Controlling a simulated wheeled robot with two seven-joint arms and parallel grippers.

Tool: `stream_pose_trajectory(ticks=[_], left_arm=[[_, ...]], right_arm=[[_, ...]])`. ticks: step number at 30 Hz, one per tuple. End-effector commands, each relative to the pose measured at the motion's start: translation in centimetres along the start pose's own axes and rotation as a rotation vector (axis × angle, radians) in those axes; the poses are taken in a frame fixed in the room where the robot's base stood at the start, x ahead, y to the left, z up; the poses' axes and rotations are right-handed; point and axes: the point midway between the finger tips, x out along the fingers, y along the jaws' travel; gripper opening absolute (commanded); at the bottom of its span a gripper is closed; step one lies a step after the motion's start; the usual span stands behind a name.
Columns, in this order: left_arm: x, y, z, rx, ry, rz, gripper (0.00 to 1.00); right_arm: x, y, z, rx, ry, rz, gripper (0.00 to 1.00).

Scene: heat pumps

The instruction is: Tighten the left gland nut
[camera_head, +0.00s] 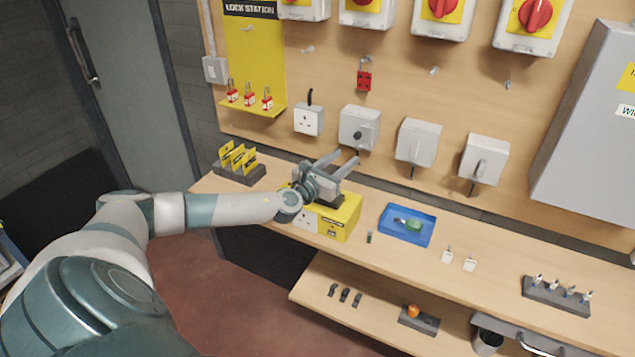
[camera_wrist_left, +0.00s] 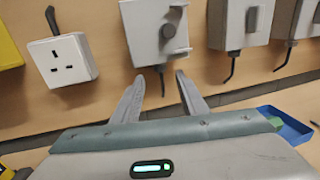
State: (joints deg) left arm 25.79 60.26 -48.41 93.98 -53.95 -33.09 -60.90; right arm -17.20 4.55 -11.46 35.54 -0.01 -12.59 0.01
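The left grey switch box (camera_head: 360,128) is on the wooden wall panel and shows in the wrist view (camera_wrist_left: 146,38). A small dark gland and cable (camera_wrist_left: 161,75) come out under it; the nut itself is too small to make out clearly. My left gripper (camera_head: 338,163) is just below this box, its fingers pointing up at the wall. In the wrist view the two fingertips (camera_wrist_left: 159,80) are apart with the dark cable showing between them. Nothing is held, and I cannot tell whether they touch. My right gripper is not in view.
A white socket (camera_head: 308,120) is left of the box; two more grey boxes (camera_head: 418,142) are to its right. Below my gripper a yellow box (camera_head: 340,217) stands on the bench, beside a blue tray (camera_head: 390,236). Yellow cards stand in a dark holder (camera_head: 238,174) at left.

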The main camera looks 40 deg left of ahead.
Motion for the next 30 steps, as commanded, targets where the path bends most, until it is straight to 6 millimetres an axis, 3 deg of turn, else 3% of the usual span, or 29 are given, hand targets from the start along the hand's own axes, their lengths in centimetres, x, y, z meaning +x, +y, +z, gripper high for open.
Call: stream_pose_trajectory(ticks=[15, 22, 30], left_arm=[[-9.1, 0.0, -0.3, 0.002, 0.002, -0.002, 0.39], [-11.2, 0.0, 0.0, 0.001, -0.002, 0.001, 0.39], [-11.5, 0.0, 0.1, 0.000, -0.003, 0.001, 0.39]], right_arm=[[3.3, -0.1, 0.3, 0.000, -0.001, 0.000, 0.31], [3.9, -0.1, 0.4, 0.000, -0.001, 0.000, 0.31], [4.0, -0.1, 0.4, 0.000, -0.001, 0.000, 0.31]])
